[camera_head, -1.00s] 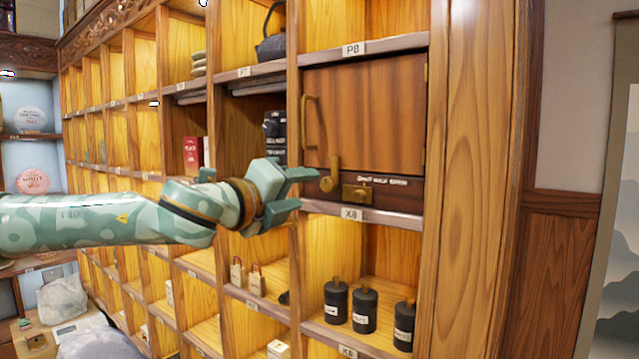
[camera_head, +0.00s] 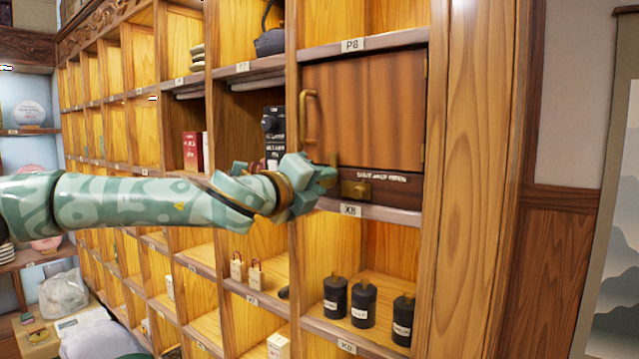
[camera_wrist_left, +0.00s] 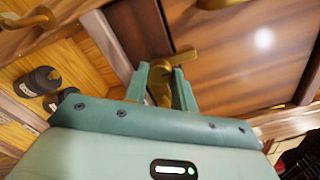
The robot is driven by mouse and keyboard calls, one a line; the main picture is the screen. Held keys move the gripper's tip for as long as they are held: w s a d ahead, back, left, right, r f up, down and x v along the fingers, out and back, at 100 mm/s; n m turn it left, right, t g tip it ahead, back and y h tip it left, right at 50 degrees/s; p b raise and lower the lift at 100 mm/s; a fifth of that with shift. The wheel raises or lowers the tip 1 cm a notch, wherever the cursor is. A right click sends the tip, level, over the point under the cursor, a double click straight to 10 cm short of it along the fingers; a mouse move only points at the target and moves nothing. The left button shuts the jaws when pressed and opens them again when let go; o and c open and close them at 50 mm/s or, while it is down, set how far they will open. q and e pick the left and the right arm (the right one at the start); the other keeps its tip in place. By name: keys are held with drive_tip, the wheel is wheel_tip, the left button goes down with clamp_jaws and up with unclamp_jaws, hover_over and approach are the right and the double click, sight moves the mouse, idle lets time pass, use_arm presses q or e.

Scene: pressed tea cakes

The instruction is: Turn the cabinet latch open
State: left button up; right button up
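The cabinet door (camera_head: 370,110) is dark wood, closed, with a brass pull handle (camera_head: 309,118) at its left side. The brass latch sits at the door's lower left. In the head view my left gripper (camera_head: 328,178) covers most of it, and only the tip of its lever (camera_head: 334,159) shows above the fingers. In the left wrist view the two green fingers (camera_wrist_left: 161,84) stand apart, one on each side of the brass latch (camera_wrist_left: 185,56). I cannot tell whether they touch it. My right gripper is not in view.
A brass plate (camera_head: 357,189) is on the strip below the door, right of the latch. Black bottles (camera_head: 363,304) stand in the compartment below. The open shelf cells left of the door hold a black box (camera_head: 273,135) and red boxes (camera_head: 193,151).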

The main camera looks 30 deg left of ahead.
use_arm(q)
drive_tip(key=shift+f+n+b, duration=0.15)
drive_tip(key=shift+n+b, duration=0.35)
drive_tip(key=shift+b, duration=0.25)
drive_tip(key=n+b, duration=0.3)
drive_tip(key=shift+f, duration=0.1)
drive_tip(key=n+b, duration=0.3)
drive_tip(key=shift+n, duration=0.4)
drive_tip(key=n+b, duration=0.3)
drive_tip(key=n, duration=0.2)
drive_tip(key=shift+b, duration=0.4)
drive_tip(key=shift+n+b, duration=1.05)
drive_tip(key=shift+n, duration=1.45)
drive_tip(key=shift+r, duration=0.2)
drive_tip(key=o, duration=1)
